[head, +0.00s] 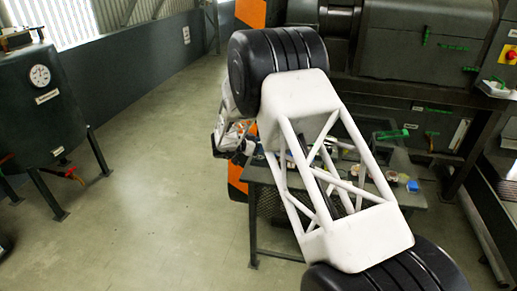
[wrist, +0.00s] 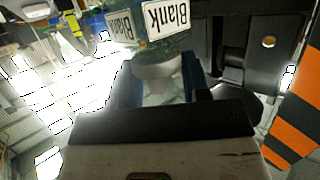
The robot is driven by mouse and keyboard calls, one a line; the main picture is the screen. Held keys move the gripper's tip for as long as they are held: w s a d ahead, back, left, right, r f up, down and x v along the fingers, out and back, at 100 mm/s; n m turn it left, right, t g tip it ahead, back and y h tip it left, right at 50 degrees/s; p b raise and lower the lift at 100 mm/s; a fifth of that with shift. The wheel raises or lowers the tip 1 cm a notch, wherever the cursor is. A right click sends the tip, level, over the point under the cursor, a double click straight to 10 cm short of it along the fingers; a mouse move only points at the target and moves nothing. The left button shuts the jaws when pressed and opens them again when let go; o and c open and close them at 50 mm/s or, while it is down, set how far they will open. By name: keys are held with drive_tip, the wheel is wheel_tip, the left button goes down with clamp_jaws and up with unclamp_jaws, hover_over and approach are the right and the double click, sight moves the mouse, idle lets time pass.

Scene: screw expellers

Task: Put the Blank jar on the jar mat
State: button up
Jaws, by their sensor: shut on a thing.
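The Blank jar (wrist: 182,44) shows at the top of the wrist view, a clear glass body with white "Blank" labels. My gripper (wrist: 160,82) is shut on it, with one dark finger on each side of its pale, rounded end. In the head view, my gripper (head: 238,143) is at the left end of the dark table, mostly behind my arm, and I cannot make out the jar there. I cannot pick out the jar mat for certain in either view.
A large dark machine (head: 425,45) stands behind. An orange-and-black striped post (wrist: 291,130) is close on the right in the wrist view. Open floor lies left.

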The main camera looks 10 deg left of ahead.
drive_tip(key=shift+w+a+f, duration=0.1)
drive_tip(key=shift+w+a, duration=0.25)
drive_tip(key=shift+w, duration=0.4)
drive_tip(key=shift+w+a+f, duration=0.1)
drive_tip(key=shift+w+a, duration=0.25)
drive_tip(key=shift+w, duration=0.4)
drive_tip(key=shift+f, duration=1.7)
drive_tip(key=shift+f, duration=0.15)
drive_tip(key=o, duration=1)
drive_tip(key=shift+o, duration=0.2)
drive_tip(key=v, duration=1.2)
drive_tip(key=shift+s, duration=0.1)
